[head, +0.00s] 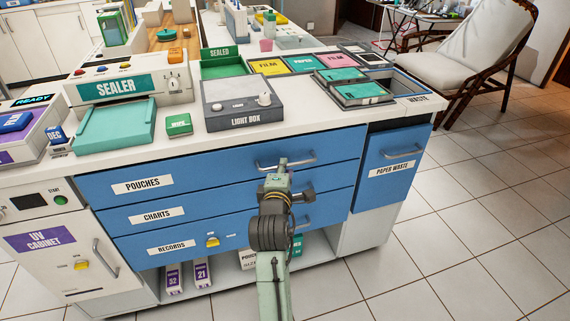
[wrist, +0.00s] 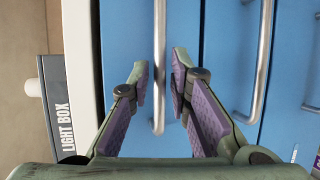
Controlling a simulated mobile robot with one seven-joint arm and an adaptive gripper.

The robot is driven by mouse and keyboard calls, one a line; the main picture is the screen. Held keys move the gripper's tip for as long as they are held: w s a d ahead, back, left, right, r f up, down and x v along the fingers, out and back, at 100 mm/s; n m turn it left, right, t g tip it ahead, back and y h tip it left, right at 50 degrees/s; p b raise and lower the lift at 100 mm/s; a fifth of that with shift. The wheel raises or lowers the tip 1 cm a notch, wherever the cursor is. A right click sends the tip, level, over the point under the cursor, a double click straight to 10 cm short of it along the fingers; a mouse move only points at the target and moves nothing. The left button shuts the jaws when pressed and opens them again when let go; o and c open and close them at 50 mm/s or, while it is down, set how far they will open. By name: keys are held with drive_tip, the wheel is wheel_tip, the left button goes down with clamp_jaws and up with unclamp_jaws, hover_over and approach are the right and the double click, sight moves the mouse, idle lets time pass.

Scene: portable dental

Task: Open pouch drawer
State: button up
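The pouch drawer (head: 220,178) is the top blue drawer, labelled POUCHES, and it looks closed, its front level with the drawers below. Its metal bar handle (head: 287,161) runs along the right part of its front. In the wrist view the handle (wrist: 159,60) stands vertical between my fingers. My gripper (wrist: 162,85) is open, one finger on each side of the bar, with a visible gap to both. In the head view my gripper (head: 277,164) is at the drawer handle, and my arm hides part of the drawer fronts.
Below are the charts drawer (head: 220,208) and the records drawer (head: 227,238). A paper waste bin front (head: 392,165) is to the right. The light box (head: 238,104) and the sealer (head: 120,95) stand on the counter above. The tiled floor (head: 450,230) at the right is clear.

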drive_tip(key=shift+x, duration=1.15)
drive_tip(key=shift+c, duration=0.5)
clamp_jaws()
